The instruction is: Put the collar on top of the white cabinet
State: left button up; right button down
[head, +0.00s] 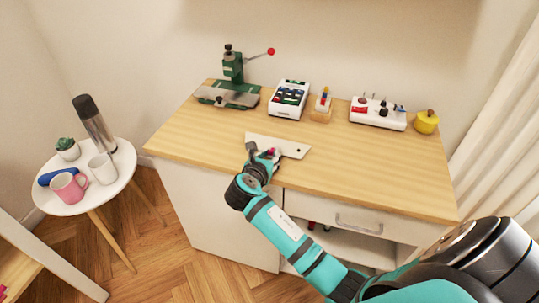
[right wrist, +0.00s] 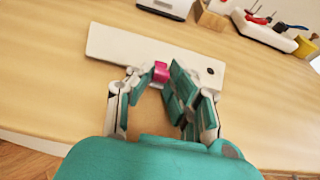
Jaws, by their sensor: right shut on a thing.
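The collar (head: 290,148) is a flat white strip with a small dark hole near its right end. It lies flat over the front part of the wooden top of the white cabinet (head: 210,205); whether it rests there or hangs just above I cannot tell. It also shows in the right wrist view (right wrist: 120,44). My right gripper (head: 266,155) is at the collar's near edge, shut on it. In the right wrist view, the fingers (right wrist: 164,74) meet around a small magenta piece (right wrist: 161,71) at that edge. My left gripper is out of view.
Along the back of the top stand a green press (head: 233,70), a white box of threads (head: 289,98), a small wooden holder (head: 321,108), a white tray (head: 378,112) and a yellow pincushion (head: 426,122). The top's left front and right are clear. A round side table (head: 105,190) stands left.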

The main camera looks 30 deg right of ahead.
jog(key=shift+s+a+f, duration=0.1)
jog(key=shift+s+f, duration=0.05)
jog(key=shift+f, duration=0.4)
jog(key=shift+s+a+f, duration=0.1)
jog(key=shift+s+f, duration=0.05)
jog(key=shift+f, duration=0.35)
jog(key=c, duration=1.2)
grip_release()
jog(key=shift+w+f, duration=0.15)
jog(key=r+v, duration=0.2)
jog(key=v, duration=1)
jog(key=shift+w+d, duration=0.2)
jog(key=shift+w, duration=0.1)
